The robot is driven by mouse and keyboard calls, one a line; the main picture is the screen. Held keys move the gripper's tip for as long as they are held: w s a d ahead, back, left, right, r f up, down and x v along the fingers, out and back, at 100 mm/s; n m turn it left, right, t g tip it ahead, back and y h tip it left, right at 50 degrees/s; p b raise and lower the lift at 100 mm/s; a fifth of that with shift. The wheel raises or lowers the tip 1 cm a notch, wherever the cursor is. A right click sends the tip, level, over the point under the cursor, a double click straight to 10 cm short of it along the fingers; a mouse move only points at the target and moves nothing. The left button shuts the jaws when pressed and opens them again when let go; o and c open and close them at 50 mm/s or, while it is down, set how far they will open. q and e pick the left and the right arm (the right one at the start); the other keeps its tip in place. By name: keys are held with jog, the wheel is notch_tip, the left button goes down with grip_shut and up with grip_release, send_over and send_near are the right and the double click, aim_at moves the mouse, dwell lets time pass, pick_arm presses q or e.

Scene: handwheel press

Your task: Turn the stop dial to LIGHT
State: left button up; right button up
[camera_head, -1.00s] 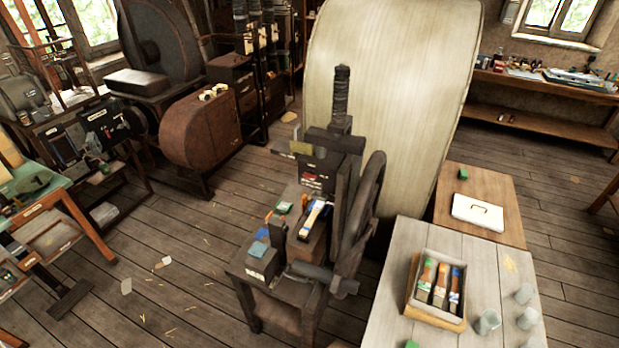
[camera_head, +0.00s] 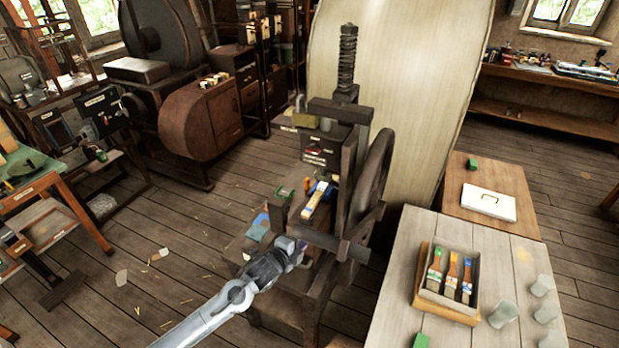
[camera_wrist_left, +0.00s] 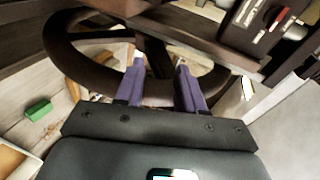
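The stop dial (camera_head: 315,152) is on the dark front panel of the press (camera_head: 345,130), with a red pointer between small labels that are too small to read. It also shows at the upper right of the left wrist view (camera_wrist_left: 275,18). My left gripper (camera_head: 299,251) is low at the front of the press, below the dial and apart from it. In the left wrist view its purple fingers (camera_wrist_left: 160,70) are open, with the dark handwheel (camera_wrist_left: 65,60) rim close by. I cannot tell whether they touch the rim. My right gripper is not in view.
A brush with a blue band (camera_head: 316,202) lies on the press bed. A tray of brushes (camera_head: 421,296) and glass jars stand on the pale table (camera_head: 400,250) at right. A white case (camera_head: 488,203) sits on the brown table behind.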

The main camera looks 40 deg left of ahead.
pick_arm(q)
jog(key=w+a+r+t+y+b, duration=0.2)
jog(key=w+a+r+b, duration=0.1)
jog(key=w+a+r, duration=0.3)
jog(key=t+b, duration=0.2)
jog(key=b, duration=0.1)
send_near(312, 152)
jog(key=p+x, duration=0.1)
jog(key=x, duration=0.5)
jog(key=shift+w, duration=0.15)
jog(key=shift+x, duration=1)
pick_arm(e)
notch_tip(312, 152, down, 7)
pick_arm(q)
jog(key=shift+c, duration=0.3)
grip_shut()
